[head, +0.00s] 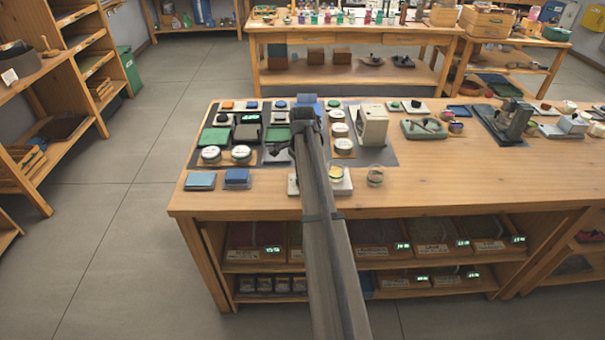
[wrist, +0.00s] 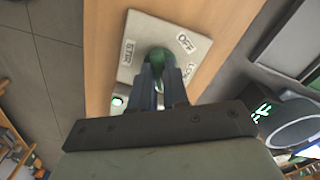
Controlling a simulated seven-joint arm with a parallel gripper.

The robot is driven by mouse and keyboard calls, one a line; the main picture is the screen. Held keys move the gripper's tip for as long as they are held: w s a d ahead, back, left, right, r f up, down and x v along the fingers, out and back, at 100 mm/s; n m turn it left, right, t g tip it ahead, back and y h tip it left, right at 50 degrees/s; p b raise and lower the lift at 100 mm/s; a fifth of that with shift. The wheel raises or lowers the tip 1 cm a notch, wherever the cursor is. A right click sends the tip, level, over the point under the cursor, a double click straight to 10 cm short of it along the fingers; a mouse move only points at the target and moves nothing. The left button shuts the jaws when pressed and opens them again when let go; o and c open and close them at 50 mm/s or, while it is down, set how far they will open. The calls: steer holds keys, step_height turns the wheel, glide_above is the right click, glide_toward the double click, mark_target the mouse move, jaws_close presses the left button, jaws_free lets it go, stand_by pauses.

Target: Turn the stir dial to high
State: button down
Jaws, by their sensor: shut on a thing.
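The stir dial is a green knob (wrist: 157,58) on a pale square plate (wrist: 143,34) in the wrist view. The plate carries the labels STIR, OFF and LO-, the last cut off by a finger. My gripper (wrist: 160,76) is shut on the green knob, with a finger on each side of it. The fingers cover the lower part of the plate, so any further labels are hidden. I cannot tell which mark the knob points at. In the head view my arm reaches over the table, and I cannot make out the dial there.
The wooden table (head: 440,180) is crowded with small devices on dark mats near my arm. A cream box-shaped device (head: 372,127) stands right of the arm. Blue blocks (head: 237,177) lie near the front left edge. The front right tabletop is clear.

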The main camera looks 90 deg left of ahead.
stand_by(0.4)
steer(key=c, duration=1.1)
jaws_free()
steer(key=shift+r, duration=0.1)
step_height(320, 180, up, 14)
steer(key=shift+f, duration=0.15)
steer(key=shift+w, duration=0.1)
